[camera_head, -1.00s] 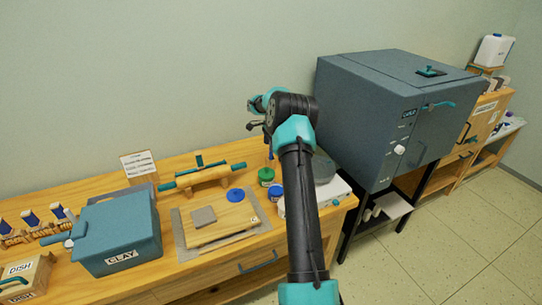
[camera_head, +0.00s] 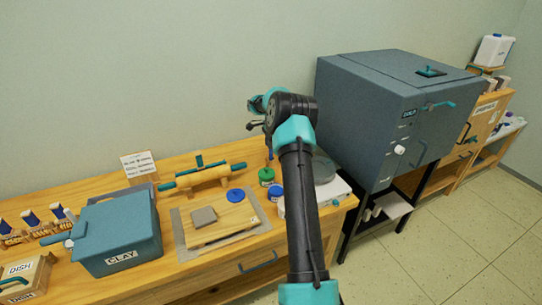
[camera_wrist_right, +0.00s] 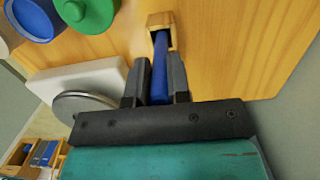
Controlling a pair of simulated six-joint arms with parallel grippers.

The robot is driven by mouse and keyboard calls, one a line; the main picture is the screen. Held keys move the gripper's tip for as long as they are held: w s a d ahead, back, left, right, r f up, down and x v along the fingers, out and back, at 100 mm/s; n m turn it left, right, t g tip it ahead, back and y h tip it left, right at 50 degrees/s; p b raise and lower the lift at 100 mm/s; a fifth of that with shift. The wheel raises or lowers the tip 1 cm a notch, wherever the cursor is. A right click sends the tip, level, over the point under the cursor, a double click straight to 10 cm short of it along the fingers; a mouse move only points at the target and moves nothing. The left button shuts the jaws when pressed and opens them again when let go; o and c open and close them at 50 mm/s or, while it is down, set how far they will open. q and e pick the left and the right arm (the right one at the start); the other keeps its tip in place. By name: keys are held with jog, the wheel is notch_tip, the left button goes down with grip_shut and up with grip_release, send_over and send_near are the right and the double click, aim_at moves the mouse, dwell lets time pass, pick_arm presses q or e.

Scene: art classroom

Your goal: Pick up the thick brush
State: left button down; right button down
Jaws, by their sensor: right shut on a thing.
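A brush with a blue handle (camera_wrist_right: 159,60) shows in the right wrist view between the two dark fingers of my right gripper (camera_wrist_right: 155,78). The gripper is shut on this handle. The handle's far end meets a small wooden block (camera_wrist_right: 161,28); I cannot tell how deep it sits there. The bristles do not show, so its thickness is hard to judge. In the head view my right gripper (camera_head: 254,125) is above the back of the workbench (camera_head: 90,189), and a bit of blue handle (camera_head: 270,153) shows below it. My left gripper is not in view.
A green-lidded jar (camera_head: 266,175) and a blue-lidded jar (camera_head: 276,192) stand close by. A rolling pin (camera_head: 203,176), a board (camera_head: 225,222) and a clay bin (camera_head: 118,235) are to the left. A large kiln (camera_head: 365,110) stands close on the right.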

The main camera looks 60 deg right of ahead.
jog(key=shift+r, duration=0.1)
notch_tip(320, 180, up, 10)
jog(key=shift+f, duration=0.1)
dwell(0.5)
dwell(0.4)
